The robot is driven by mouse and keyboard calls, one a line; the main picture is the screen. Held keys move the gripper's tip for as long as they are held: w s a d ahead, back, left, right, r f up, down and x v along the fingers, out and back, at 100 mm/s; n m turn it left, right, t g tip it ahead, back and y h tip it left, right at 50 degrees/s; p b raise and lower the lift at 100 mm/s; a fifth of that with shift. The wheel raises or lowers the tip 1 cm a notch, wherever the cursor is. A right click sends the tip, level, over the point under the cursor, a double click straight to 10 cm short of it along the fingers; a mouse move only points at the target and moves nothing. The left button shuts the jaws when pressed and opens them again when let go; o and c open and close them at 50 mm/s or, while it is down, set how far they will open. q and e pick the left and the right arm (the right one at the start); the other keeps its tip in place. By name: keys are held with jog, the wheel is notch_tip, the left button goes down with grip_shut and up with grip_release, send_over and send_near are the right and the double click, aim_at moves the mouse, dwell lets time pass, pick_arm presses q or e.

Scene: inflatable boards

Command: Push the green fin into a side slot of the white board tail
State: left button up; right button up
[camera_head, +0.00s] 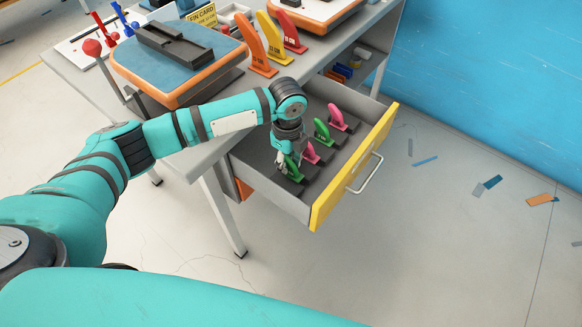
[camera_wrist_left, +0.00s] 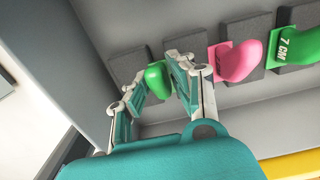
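My left gripper (camera_head: 285,165) reaches down into the open drawer at a green fin (camera_head: 292,168). In the left wrist view the fin (camera_wrist_left: 157,80) stands between the two fingers (camera_wrist_left: 158,85), its lower end at a dark holder in the drawer. I cannot tell whether the fingers press on it. A second green fin (camera_head: 323,132), marked 7 CM in the wrist view (camera_wrist_left: 295,46), stands farther along. A white board with an orange rim (camera_head: 318,12) is partly seen at the top of the table; its slots are not visible. My right gripper is not in view.
Pink fins (camera_head: 338,117) (camera_head: 311,153) share the drawer (camera_head: 362,152), which has a yellow front. On the table stand a blue board (camera_head: 196,62) with a dark block, upright orange (camera_head: 257,45), yellow (camera_head: 273,38) and red (camera_head: 293,32) fins, and several tools. Flat scraps lie on the floor.

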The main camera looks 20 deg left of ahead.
pick_arm(q)
grip_shut()
